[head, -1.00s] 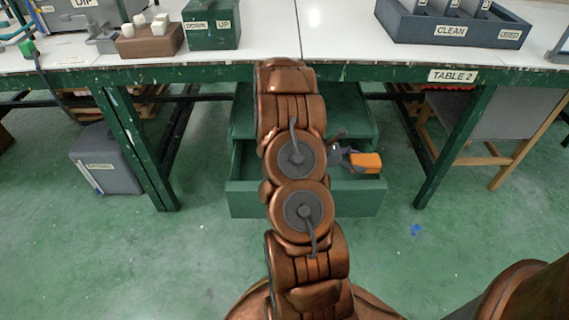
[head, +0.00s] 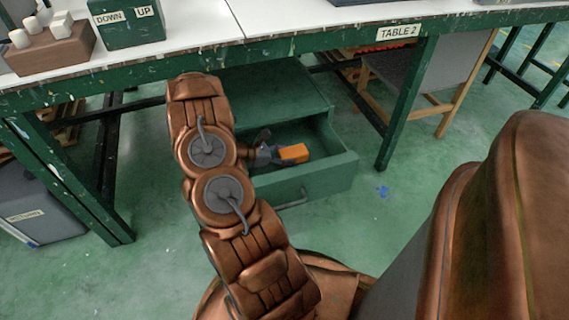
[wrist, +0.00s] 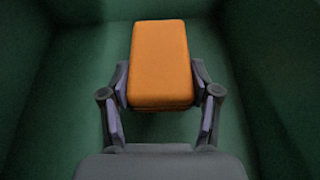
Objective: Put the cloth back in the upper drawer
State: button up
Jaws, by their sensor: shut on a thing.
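The cloth (head: 294,152) is an orange folded block. In the wrist view the cloth (wrist: 160,60) sits between both fingers of my gripper (wrist: 160,92). In the head view my gripper (head: 275,154) is within the open green drawer (head: 335,170), shut on the cloth. The drawer's green walls surround the cloth in the wrist view. I cannot tell whether the cloth touches the drawer floor. My arm hides the left part of the drawer.
The drawer unit (head: 270,90) stands under the white-topped table, whose label reads TABLE 2 (head: 400,32). Green table legs (head: 405,110) stand on both sides. A grey bin (head: 40,205) is at the left.

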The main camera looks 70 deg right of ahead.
jog(key=shift+f+b, duration=0.55)
jog(key=shift+f, duration=1.15)
jog(key=shift+f, duration=0.1)
jog(key=o, duration=1.1)
jog(key=v, duration=0.2)
jog(key=p+v, duration=0.1)
jog(key=v, duration=0.1)
jog(key=p+v, duration=0.1)
jog(key=v, duration=0.1)
jog(key=shift+d+r, duration=0.1)
jog(key=shift+r, duration=0.2)
jog(key=shift+w+a+r+p, duration=0.15)
jog(key=shift+w+a+p, duration=0.15)
jog(key=shift+w+a, duration=0.2)
